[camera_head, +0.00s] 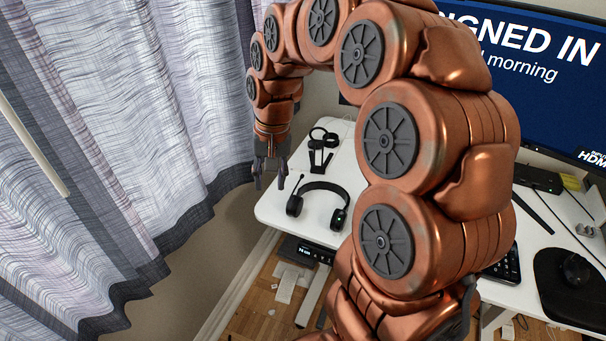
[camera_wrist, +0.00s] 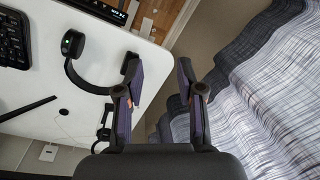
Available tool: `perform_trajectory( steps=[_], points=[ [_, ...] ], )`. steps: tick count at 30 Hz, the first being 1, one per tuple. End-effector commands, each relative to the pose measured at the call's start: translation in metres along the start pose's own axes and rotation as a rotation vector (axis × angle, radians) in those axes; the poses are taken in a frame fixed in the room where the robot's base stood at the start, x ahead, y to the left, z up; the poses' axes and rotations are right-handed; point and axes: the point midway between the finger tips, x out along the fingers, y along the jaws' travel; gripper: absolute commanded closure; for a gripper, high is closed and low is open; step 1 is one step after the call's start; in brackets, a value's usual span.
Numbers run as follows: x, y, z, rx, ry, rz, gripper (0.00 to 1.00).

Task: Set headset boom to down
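A black headset (camera_head: 325,187) lies on the white desk near its left end, with a small green light on its right ear cup (camera_head: 338,219). A thin boom (camera_head: 298,184) with a small tip appears to rise from the left ear cup (camera_head: 294,205). My gripper (camera_head: 270,184) is open and empty, pointing down just left of the headset. In the wrist view the headset (camera_wrist: 95,88) is at the left, and my open gripper (camera_wrist: 160,85) has its left finger close to the nearer ear cup (camera_wrist: 131,66). Contact cannot be told, and the boom is not clear there.
A black stand (camera_head: 320,152) is behind the headset on the white desk (camera_head: 270,208). A grey curtain (camera_head: 130,130) hangs to the left. A control panel (camera_head: 308,252) is under the front edge. A monitor (camera_head: 540,80), keyboard (camera_head: 503,266) and mouse (camera_head: 575,268) are to the right.

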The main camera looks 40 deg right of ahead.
Motion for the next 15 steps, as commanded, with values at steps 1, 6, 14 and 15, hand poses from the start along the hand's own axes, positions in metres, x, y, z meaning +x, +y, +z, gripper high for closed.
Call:
perform_trajectory(
  steps=[1, 6, 14, 15],
  points=[
    [0.008, 0.005, -0.02, 0.045, 0.008, -0.009, 0.62],
    [0.026, 0.027, -0.082, 0.205, 0.037, -0.036, 0.62],
    [0.056, 0.079, -0.161, 0.443, 0.084, -0.055, 0.62],
    [0.06, 0.087, -0.169, 0.472, 0.088, -0.056, 0.62]
  ],
)
